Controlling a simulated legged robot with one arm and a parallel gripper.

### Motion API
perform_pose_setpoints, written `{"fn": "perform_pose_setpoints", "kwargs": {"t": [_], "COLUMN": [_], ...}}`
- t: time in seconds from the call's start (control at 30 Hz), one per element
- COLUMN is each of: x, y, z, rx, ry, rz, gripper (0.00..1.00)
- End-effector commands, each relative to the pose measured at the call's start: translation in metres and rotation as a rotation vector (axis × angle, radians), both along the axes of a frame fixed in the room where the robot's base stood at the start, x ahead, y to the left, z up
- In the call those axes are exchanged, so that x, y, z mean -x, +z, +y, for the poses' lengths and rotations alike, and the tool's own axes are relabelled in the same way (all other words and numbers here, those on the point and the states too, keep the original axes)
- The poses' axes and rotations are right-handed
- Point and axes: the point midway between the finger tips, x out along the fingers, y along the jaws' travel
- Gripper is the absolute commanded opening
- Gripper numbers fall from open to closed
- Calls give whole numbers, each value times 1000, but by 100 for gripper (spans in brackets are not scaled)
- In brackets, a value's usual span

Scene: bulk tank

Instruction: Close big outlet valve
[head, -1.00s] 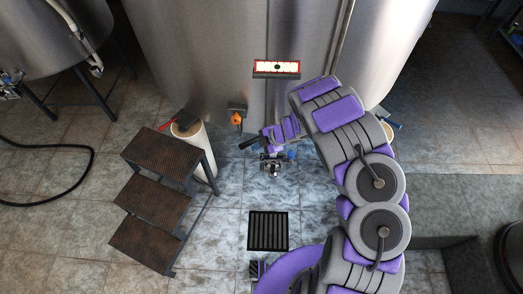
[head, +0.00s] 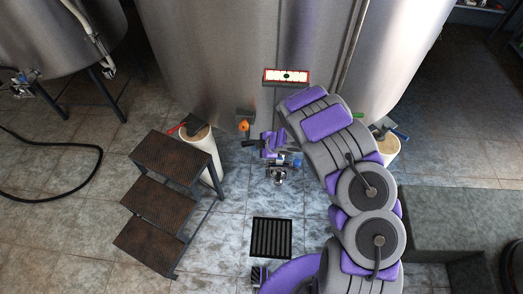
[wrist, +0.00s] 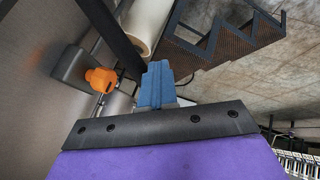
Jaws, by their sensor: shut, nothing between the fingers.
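The big steel tank (head: 230,60) fills the upper middle of the head view. A metal outlet valve (head: 278,173) with blue parts sits low at its front, partly hidden by my arm. My gripper (head: 252,144) is shut and empty, just above and left of this valve, its dark tip pointing left.
A floor grate (head: 271,238) lies in front of the valve. A smaller tank (head: 60,40) and black hose (head: 60,198) are at left.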

Motion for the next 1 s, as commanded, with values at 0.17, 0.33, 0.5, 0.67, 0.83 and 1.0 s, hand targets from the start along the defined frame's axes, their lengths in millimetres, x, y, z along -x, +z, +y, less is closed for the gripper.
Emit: {"fn": "perform_pose_setpoints", "kwargs": {"t": [0.17,0.33,0.5,0.67,0.83,1.0], "x": [-14,-27,-37,-43,-45,-45], "y": [0,1,1,2,2,1], "z": [13,19,21,22,23,23], "rx": [-3,-3,-4,-4,-3,-3], "ry": [-138,-255,-293,-293,-291,-291], "rz": [-2,-1,-1,-3,-4,-4], "gripper": [0,0,0,0,0,0]}}
